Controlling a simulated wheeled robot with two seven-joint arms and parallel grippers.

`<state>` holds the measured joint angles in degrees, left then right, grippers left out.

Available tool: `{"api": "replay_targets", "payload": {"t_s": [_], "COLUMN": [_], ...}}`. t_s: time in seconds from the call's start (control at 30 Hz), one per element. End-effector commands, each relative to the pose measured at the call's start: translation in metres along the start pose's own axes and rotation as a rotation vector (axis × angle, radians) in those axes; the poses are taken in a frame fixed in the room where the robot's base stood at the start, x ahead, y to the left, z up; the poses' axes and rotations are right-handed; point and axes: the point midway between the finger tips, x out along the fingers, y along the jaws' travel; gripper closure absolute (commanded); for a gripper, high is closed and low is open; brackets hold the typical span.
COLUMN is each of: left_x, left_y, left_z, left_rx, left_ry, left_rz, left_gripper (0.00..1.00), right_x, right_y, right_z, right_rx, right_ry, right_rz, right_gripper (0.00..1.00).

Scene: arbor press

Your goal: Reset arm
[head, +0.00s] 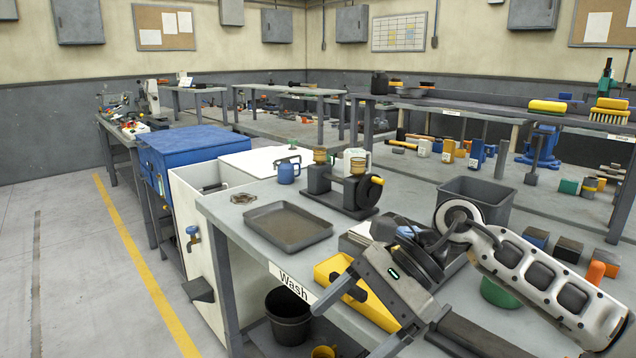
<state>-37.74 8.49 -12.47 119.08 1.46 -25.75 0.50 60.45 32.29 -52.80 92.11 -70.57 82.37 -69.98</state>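My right arm comes in from the lower right, over the front of the wash bench (232,215). Its gripper (343,334) points down and to the left, with its two grey fingers spread wide apart. A yellow bin (330,268) shows behind and between the fingers, and I see nothing held. Whether the fingers touch the bin cannot be told. My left gripper is not in view. A black bench device with a round handwheel (369,192) and brass-coloured parts stands on the bench, behind and apart from the gripper.
Dark blocks (567,249) lie at the right near my arm. A black bucket (288,316) is below. The left floor is clear.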

Motion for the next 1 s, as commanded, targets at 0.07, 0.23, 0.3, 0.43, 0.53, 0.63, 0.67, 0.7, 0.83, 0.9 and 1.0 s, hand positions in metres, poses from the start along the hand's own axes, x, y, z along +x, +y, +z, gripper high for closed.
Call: {"api": "replay_targets", "payload": {"t_s": [0.07, 0.23, 0.3, 0.43, 0.53, 0.63, 0.67, 0.7, 0.83, 0.9, 1.0], "left_x": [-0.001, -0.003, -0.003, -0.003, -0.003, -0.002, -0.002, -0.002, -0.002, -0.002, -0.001], "left_y": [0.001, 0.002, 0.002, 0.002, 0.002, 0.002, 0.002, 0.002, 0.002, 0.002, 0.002], "left_z": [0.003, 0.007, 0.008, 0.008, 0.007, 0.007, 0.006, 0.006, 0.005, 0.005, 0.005], "left_rx": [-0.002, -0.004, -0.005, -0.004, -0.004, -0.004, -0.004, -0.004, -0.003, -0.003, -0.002], "left_ry": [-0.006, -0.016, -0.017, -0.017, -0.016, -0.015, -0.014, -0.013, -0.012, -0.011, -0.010], "left_rz": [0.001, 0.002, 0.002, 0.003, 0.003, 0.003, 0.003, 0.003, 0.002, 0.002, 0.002], "left_gripper": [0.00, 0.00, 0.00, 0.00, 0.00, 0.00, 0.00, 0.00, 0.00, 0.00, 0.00], "right_x": [0.034, 0.049, 0.042, 0.028, 0.027, 0.041, 0.047, 0.056, 0.089, 0.104, 0.119], "right_y": [0.004, -0.006, -0.012, -0.015, -0.002, 0.032, 0.045, 0.064, 0.128, 0.158, 0.188], "right_z": [0.025, 0.065, 0.062, 0.022, -0.033, -0.097, -0.115, -0.136, -0.183, -0.197, -0.207], "right_rx": [0.163, 0.658, 0.900, 1.384, 1.778, 2.174, -2.232, -2.120, -1.808, -1.680, -1.554], "right_ry": [-0.263, -0.848, -1.081, -1.501, -1.815, -2.121, 2.156, 2.029, 1.699, 1.576, 1.458], "right_rz": [-0.045, -0.130, -0.147, -0.156, -0.147, -0.134, 0.128, 0.108, 0.078, 0.070, 0.064], "right_gripper": [0.17, 0.17, 0.17, 0.17, 0.17, 0.17, 0.17, 0.17, 0.17, 0.17, 0.17]}}
